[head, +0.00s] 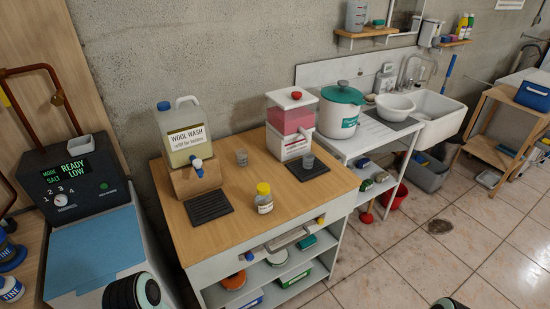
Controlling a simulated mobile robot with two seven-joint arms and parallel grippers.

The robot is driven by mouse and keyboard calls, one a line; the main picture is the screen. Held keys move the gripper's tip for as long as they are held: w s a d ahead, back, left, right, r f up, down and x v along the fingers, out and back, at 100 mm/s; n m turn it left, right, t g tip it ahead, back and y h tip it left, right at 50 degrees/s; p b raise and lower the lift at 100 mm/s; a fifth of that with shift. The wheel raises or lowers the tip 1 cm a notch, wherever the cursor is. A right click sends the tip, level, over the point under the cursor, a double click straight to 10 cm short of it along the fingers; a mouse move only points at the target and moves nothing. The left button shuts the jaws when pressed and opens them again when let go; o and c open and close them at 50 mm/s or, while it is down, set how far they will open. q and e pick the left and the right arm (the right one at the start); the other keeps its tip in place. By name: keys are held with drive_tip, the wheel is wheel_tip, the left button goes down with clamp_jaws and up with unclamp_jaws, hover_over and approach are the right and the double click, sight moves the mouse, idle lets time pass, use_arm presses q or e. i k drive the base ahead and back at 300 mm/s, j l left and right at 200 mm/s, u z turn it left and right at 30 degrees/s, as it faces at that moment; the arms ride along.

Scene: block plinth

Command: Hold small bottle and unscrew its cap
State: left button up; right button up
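The small bottle (265,206) stands upright on the wooden top of the bench, near its front edge and right of the middle. It has a clear body with a pale label. Its yellow cap (263,189) sits on top of it. Nothing touches the bottle. Neither of my grippers is in view. Only rounded black parts, which look like my arms, show at the bottom edge of the head view.
The wooden benchtop (226,227) also bears a wool wash jug (182,131) on a stand, a black mat (209,207), two small clear cups and a red-and-white dispenser (291,118). Free wood surrounds the bottle. A blue-lidded machine (98,250) stands left.

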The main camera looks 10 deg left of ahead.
sight(264, 205)
drive_tip(key=i+l, duration=0.2)
drive_tip(key=l, duration=0.15)
drive_tip(key=i+l, duration=0.25)
drive_tip(key=l, duration=0.15)
drive_tip(key=i+l+u, duration=0.15)
drive_tip(key=l, duration=0.15)
drive_tip(key=i+l+u, duration=0.3)
drive_tip(key=l, duration=0.3)
